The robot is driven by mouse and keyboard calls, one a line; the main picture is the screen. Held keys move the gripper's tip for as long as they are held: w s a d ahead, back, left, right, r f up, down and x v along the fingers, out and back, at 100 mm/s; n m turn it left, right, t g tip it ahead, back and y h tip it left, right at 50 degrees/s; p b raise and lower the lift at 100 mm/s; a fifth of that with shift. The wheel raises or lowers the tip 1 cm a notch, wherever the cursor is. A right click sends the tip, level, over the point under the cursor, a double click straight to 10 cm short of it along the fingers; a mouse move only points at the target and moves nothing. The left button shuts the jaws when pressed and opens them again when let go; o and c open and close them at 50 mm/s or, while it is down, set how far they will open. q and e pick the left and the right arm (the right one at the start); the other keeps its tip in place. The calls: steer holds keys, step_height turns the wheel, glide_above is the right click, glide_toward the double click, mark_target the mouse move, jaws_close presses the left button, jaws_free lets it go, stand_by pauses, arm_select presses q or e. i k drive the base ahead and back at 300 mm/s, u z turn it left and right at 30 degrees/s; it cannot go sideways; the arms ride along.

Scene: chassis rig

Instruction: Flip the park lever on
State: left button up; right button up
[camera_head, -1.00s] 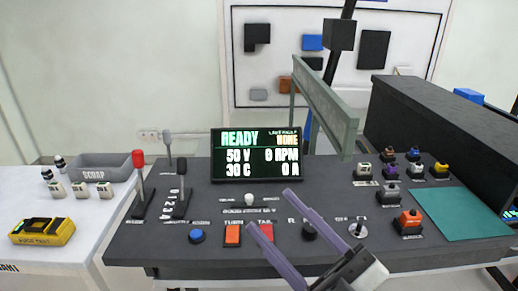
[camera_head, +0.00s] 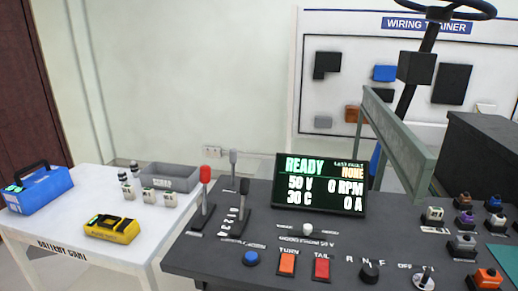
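A lever with a red knob (camera_head: 206,175) stands upright at the left end of the dark console (camera_head: 185,262). Beside it stand a grey-topped lever (camera_head: 233,157) and a black-topped lever (camera_head: 244,187), both upright. The labels at their bases are too small to read, so I cannot tell for sure which one is the park lever. The display (camera_head: 320,184) reads READY, NONE, 50 V, 30 C, 0 RPM and 0 A. Neither of my grippers is in view.
A white cart (camera_head: 75,241) at left carries a blue case (camera_head: 45,190), a yellow meter (camera_head: 112,229) and a grey bin (camera_head: 170,177). Console buttons include blue (camera_head: 251,258), orange (camera_head: 287,264) and red (camera_head: 321,267). A grey-green frame (camera_head: 395,140) rises behind.

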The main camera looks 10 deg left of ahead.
mark_target(205, 171)
steer(key=z, duration=1.55)
steer(key=k, duration=1.35)
steer(key=u, duration=1.7)
steer(key=i, duration=0.4)
steer(key=z, duration=0.1)
